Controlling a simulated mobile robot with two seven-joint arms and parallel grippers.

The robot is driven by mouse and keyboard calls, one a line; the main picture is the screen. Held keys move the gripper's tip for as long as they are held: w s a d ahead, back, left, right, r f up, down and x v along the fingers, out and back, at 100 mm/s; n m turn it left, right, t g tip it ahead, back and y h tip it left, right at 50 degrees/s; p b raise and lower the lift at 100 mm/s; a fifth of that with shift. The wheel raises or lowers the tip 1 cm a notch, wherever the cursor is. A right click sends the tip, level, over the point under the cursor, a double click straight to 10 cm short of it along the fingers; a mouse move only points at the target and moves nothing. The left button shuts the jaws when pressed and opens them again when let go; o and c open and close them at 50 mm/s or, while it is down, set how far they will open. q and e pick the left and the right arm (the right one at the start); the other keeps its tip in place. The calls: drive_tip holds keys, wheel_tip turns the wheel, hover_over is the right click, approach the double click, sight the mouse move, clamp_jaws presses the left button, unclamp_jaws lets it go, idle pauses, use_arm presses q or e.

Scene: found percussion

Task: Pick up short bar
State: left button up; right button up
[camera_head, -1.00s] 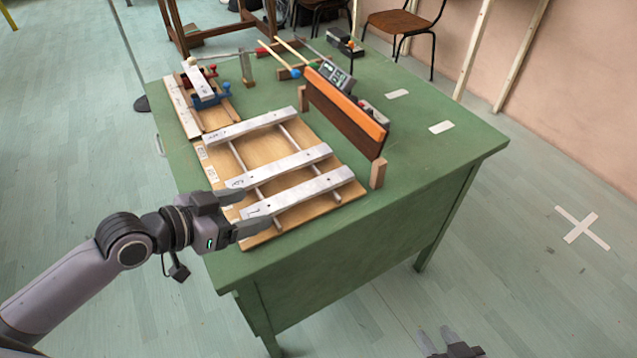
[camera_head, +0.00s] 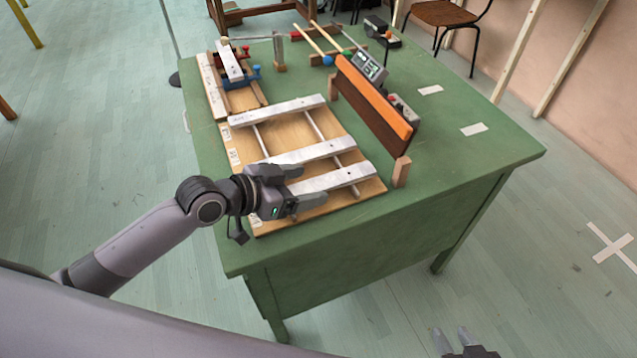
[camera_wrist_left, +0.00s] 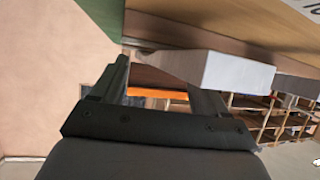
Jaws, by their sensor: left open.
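Three pale metal bars lie across two thin rails on a wooden board: a far bar (camera_head: 277,110), a middle bar (camera_head: 315,151) and a near bar (camera_head: 338,179). I cannot tell for certain which is the short bar; the near one looks shortest. My left gripper (camera_head: 307,187) is open at the left end of the near bar, its fingers to either side, hiding that end. In the left wrist view a pale bar end (camera_wrist_left: 215,70) shows close to the open fingers (camera_wrist_left: 160,85). My right gripper (camera_head: 451,332) is open, low at the bottom edge, away from the table.
The green table (camera_head: 480,155) carries an upright wooden plank (camera_head: 375,105) right of the board. A smaller frame with another bar (camera_head: 230,62) and blue clamps stands back left. Mallets (camera_head: 320,45) lie at the back. The table's right side is mostly clear.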

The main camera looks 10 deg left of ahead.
use_arm(q)
drive_tip(key=shift+w+d+f, duration=0.3)
drive_tip(key=shift+w+d, duration=0.1)
drive_tip(key=shift+w, duration=0.05)
clamp_jaws()
drive_tip(key=shift+s, duration=0.1)
